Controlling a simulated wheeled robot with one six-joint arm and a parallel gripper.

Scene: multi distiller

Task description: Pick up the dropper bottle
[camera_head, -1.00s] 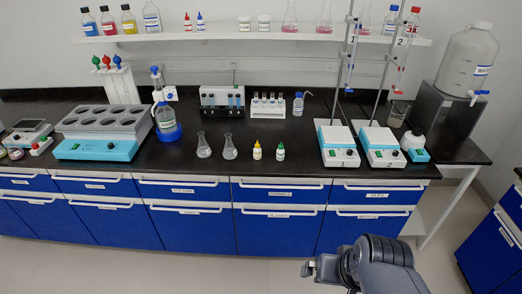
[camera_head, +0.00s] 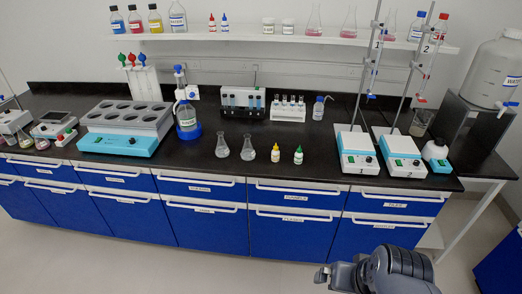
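Two small dropper-type bottles stand upright near the front edge of the black bench: one with a yellow cap (camera_head: 276,156) and one with a green cap (camera_head: 298,155). Two more small bottles, one with a red cap (camera_head: 212,23) and one with a blue cap (camera_head: 225,23), stand on the white shelf. Which one is the dropper bottle I cannot tell. My gripper (camera_head: 322,275) is low at the bottom of the picture, in front of the blue drawers and well apart from all the bottles. Its fingers are too small and dark to read.
Two glass flasks (camera_head: 248,149) stand just left of the yellow-capped bottle. Two stirrer hotplates (camera_head: 358,160) with tall stands are to the right. A tube rack (camera_head: 288,112) is behind. Bare bench (camera_head: 325,160) lies right of the green-capped bottle.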

